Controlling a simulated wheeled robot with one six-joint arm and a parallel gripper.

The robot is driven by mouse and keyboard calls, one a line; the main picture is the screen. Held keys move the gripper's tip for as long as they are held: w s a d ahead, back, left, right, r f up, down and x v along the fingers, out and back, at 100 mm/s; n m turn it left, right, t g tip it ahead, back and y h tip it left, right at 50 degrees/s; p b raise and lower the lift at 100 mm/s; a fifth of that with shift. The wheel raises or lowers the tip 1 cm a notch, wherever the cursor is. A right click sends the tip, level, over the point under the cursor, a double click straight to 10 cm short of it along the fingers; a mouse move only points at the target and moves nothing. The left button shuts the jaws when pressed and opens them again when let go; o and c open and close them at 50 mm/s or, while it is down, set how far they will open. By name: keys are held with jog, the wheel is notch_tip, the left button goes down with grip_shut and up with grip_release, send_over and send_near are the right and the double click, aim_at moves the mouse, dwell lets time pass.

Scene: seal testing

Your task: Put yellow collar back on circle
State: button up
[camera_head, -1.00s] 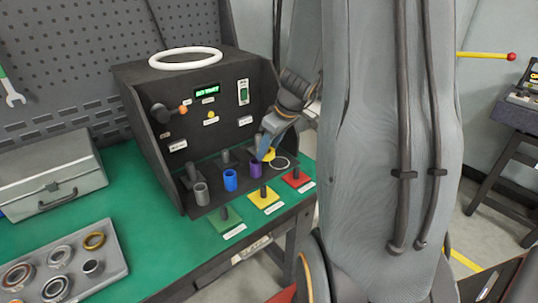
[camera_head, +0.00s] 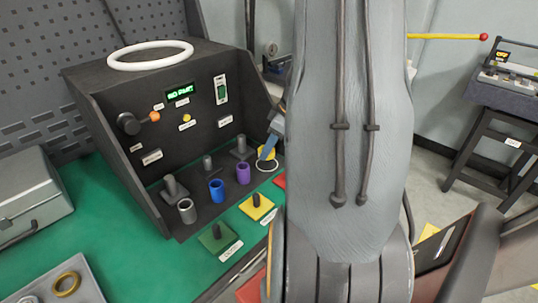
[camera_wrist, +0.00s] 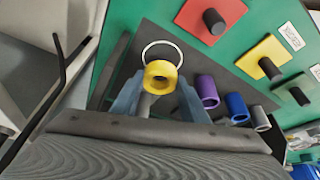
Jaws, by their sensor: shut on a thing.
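The yellow collar (camera_wrist: 158,84) is between the fingers of my gripper (camera_wrist: 158,98), which is shut on it. In the head view the collar (camera_head: 274,151) is partly hidden by a finger of my gripper (camera_head: 268,148). The white circle (camera_wrist: 147,46) is a thin ring outline on the dark ledge; the collar overlaps its near edge in the wrist view. In the head view the circle (camera_head: 267,171) shows just below the collar. I cannot tell whether the collar touches the ledge.
Purple (camera_head: 243,174), blue (camera_head: 217,191) and grey (camera_head: 187,211) collars stand in a row left of the circle. Green (camera_head: 218,238), yellow (camera_head: 257,207) and red (camera_wrist: 211,17) plates with dark posts lie in front. The tester's display (camera_head: 180,91) reads "NO PART".

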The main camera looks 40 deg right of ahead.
aim_at(269, 165)
jog(key=shift+f, duration=1.75)
jog(key=shift+f, duration=0.2)
jog(key=o, duration=1.4)
jog(key=shift+r, duration=0.15)
jog(key=shift+r, duration=0.25)
jog(key=b+v, duration=0.2)
jog(key=v, duration=1)
jog(key=s+a+f+m+g, duration=0.1)
jog(key=a, duration=0.9)
jog(key=s+a+f+m+g+h, duration=0.1)
jog(key=s+a+m, duration=0.1)
jog(key=a, duration=0.8)
jog(key=s+a+f+m+g+h, duration=0.1)
jog(key=a+m, duration=0.1)
jog(key=a, duration=0.9)
jog(key=shift+s+f+g, duration=0.3)
jog(key=shift+s+f, duration=0.05)
